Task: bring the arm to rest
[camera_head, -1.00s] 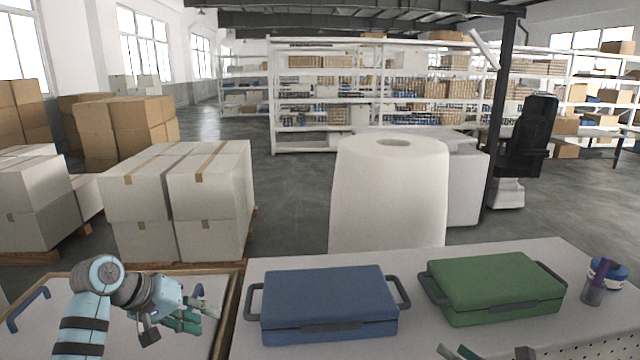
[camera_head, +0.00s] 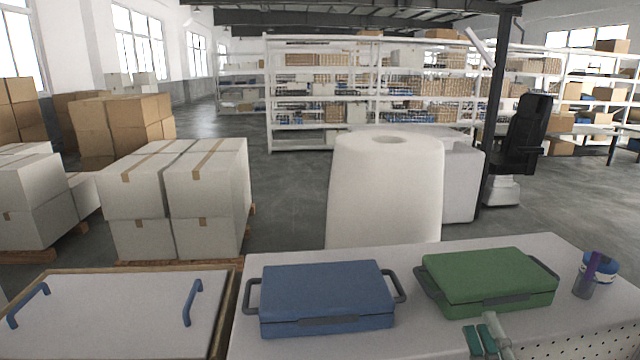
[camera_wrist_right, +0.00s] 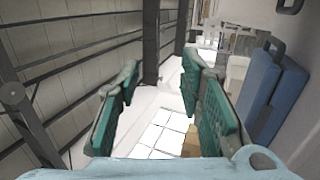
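My right gripper (camera_head: 483,338) shows at the bottom edge of the head view, in front of the green case (camera_head: 487,282). Only its teal-padded fingers and a grey link show there. In the right wrist view its two fingers (camera_wrist_right: 161,75) stand wide apart with nothing between them. My left gripper and left arm are out of the head view. I cannot see what the left gripper is doing.
A blue case (camera_head: 326,297) lies on the white table (camera_head: 420,345), left of the green case. A cup (camera_head: 585,284) and a blue-and-white tub (camera_head: 602,268) stand at the right. A wood-framed white board (camera_head: 115,310) with blue handles is at the left, clear on top.

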